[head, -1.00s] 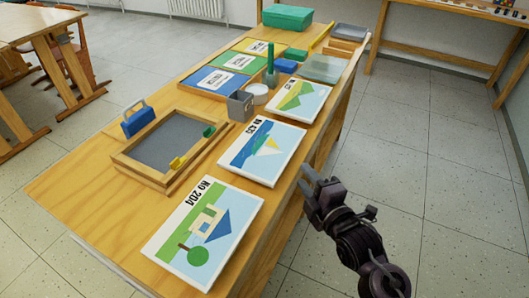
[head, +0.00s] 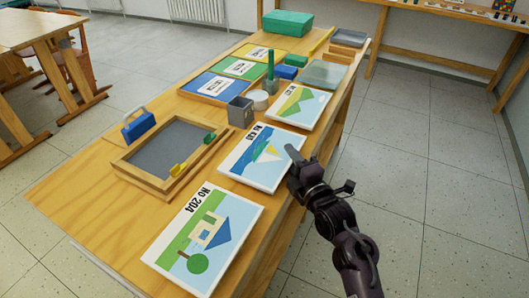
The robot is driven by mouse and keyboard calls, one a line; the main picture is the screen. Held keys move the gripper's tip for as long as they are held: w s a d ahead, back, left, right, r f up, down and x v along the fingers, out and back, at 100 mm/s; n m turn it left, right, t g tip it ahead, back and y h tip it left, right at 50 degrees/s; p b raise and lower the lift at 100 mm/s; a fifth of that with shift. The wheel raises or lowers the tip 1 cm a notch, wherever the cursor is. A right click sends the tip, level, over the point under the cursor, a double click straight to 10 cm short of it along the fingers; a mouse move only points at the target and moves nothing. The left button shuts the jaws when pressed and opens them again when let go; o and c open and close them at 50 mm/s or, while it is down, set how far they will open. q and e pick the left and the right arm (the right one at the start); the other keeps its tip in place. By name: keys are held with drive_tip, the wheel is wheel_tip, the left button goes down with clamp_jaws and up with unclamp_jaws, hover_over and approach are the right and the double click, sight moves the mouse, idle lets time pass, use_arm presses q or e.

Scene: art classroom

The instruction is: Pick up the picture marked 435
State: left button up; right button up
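The picture whose label looks like No 435 (head: 248,160) lies flat on the wooden table, between two other pictures. It shows a sailboat shape on blue, and its label is small and slanted. My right gripper (head: 293,168) is at this picture's right edge, by the table's side. Its fingers look apart, with one tip reaching over the edge; whether they touch the picture I cannot tell. The gripper hides part of that edge. My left gripper is not in view.
Picture No 204 (head: 182,256) lies nearer, and a green-and-yellow picture (head: 318,107) farther off. A wood-framed grey tray (head: 143,179), a grey cup (head: 240,113) and a white round dish (head: 260,100) stand left.

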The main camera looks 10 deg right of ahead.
clamp_jaws()
idle(0.3)
